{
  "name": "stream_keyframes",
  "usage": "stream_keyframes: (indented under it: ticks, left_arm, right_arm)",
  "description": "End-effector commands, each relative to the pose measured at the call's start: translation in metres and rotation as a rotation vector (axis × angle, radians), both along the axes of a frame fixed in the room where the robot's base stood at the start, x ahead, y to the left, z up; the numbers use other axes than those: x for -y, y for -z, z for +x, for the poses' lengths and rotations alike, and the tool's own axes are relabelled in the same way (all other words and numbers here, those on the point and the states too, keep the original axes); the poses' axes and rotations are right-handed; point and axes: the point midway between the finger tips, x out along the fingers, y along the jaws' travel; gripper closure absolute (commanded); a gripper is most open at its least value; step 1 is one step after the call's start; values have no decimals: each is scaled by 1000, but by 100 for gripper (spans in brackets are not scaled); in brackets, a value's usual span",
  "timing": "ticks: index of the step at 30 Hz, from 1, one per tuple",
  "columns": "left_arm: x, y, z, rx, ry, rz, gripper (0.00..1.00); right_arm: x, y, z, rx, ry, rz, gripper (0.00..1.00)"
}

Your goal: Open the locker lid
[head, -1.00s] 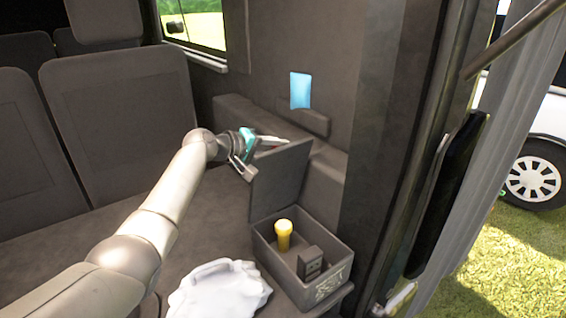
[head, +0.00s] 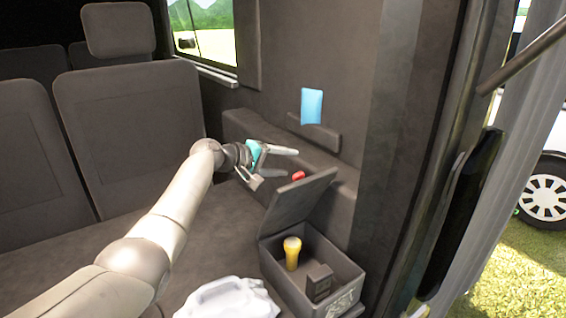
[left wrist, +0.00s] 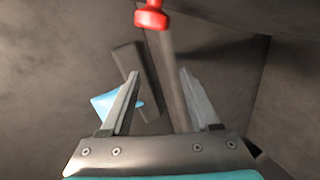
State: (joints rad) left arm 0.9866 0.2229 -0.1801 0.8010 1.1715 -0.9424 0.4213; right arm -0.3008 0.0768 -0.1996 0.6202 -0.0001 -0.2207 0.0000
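The locker (head: 347,294) is a small dark grey box at the lower right of the head view. Its lid (head: 300,202) is raised from the back edge and slanted, leaning towards the box, with the inside uncovered. A yellow-topped item (head: 292,252) and a dark block (head: 319,280) are inside. My left gripper (head: 290,163) is open and empty, above and behind the lid, apart from it. Its spread fingers also show in the left wrist view (left wrist: 160,95), with nothing between them. My right gripper is not in view.
A red object (head: 298,176) lies on the ledge just behind the lid and shows in the left wrist view (left wrist: 151,17). A blue sheet (head: 312,106) is on the wall. A white bundle (head: 228,300) lies left of the locker. Seats (head: 130,125) stand at left.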

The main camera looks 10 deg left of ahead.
Motion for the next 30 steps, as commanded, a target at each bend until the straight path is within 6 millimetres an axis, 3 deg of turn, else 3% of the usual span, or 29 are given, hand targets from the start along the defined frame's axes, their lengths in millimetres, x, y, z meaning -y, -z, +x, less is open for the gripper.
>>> stream_keyframes:
  ticks: [14,30]
  left_arm:
    - [-7,-5,-5,5,-3,1,35]
    - [-49,-31,-54,3,-3,3,35]
  right_arm:
    - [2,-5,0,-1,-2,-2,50]
    - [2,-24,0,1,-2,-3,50]
